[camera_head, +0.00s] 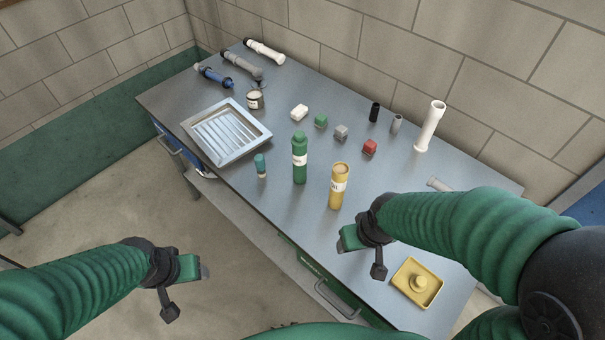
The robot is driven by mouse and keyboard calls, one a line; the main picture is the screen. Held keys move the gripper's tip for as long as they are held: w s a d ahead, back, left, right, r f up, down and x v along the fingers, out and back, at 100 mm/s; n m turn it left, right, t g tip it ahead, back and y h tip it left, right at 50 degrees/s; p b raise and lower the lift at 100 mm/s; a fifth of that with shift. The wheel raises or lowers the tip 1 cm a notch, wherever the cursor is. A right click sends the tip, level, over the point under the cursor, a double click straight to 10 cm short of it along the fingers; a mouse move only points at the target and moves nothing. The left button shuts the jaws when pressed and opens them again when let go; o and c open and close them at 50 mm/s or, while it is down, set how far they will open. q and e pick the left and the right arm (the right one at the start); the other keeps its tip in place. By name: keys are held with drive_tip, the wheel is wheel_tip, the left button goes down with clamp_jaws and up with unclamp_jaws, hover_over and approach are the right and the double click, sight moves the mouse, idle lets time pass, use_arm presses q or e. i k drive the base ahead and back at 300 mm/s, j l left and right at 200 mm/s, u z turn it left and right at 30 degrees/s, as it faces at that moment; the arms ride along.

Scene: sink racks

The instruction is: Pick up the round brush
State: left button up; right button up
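No object is plainly recognisable as a round brush at this size. A small upright piece with a teal top and pale lower part (261,166) stands near the table's front edge, right of the slatted tray. A round yellow knobbed piece (418,283) sits in a shallow yellow tray (404,293) at the near right. My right gripper (362,258) is open and empty, left of the yellow tray and in front of the yellow bottle. My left gripper (188,293) is open and empty, in front of the table over the floor.
A green bottle (300,160) and a yellow bottle (338,187) stand mid-table. A slatted metal tray (265,136), a dark-lidded jar (255,100), several small blocks and a tall white cylinder (430,126) stand around them. Pipes lie at the far left. A wall closes the back.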

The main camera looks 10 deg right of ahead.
sight(260, 161)
drive_tip(key=i+j+z, duration=0.2)
drive_tip(key=i+j, duration=0.2)
drive_tip(key=j, duration=0.2)
drive_tip(key=i+j+z, duration=0.25)
drive_tip(key=i+j, duration=0.15)
drive_tip(key=j, duration=0.25)
drive_tip(key=i+j+z, duration=0.1)
drive_tip(key=j, duration=0.25)
drive_tip(key=i+j+z, duration=0.1)
drive_tip(key=j, duration=0.25)
drive_tip(key=i+j+z, duration=0.1)
drive_tip(key=i+j, duration=0.15)
drive_tip(key=j, duration=0.1)
